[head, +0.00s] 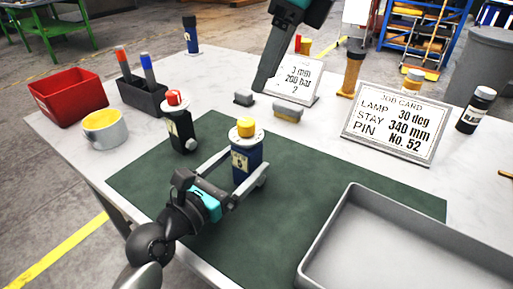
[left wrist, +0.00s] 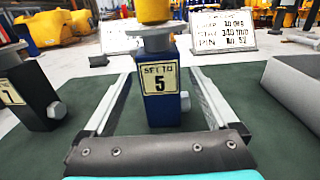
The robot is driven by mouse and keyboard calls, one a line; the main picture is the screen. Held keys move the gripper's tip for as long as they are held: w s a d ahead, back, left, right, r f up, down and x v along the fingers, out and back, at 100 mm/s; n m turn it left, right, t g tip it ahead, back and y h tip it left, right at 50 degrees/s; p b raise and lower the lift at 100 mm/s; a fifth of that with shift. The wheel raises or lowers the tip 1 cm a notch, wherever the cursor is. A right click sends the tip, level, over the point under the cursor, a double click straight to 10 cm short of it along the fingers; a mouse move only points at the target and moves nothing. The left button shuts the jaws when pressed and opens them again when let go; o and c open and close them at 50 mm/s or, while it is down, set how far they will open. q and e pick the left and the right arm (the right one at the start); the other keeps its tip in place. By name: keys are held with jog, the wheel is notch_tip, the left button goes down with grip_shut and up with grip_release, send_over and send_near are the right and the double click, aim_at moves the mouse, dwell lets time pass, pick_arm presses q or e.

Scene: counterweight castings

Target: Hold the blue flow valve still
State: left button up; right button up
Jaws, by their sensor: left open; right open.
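The blue flow valve (head: 249,160) stands upright on the dark green mat (head: 150,190), with a yellow knob (head: 245,127) on top. My left gripper (head: 247,165) is open, with one finger on each side of the valve's body; the left wrist view (left wrist: 161,85) shows gaps between fingers and body. A black valve with a red knob (head: 180,128) stands to the left. My right gripper (head: 264,80) hangs above the table's back, open and empty, seen nearly edge-on.
A grey tray (head: 335,225) lies at the front right. A job card (head: 393,130) and a smaller sign (head: 297,80) stand behind. The mat's front middle is clear.

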pick_arm(q)
jog(key=x, duration=0.5)
jog(key=shift+w+d, duration=0.25)
jog(key=shift+w, duration=0.05)
grip_shut()
dwell(0.5)
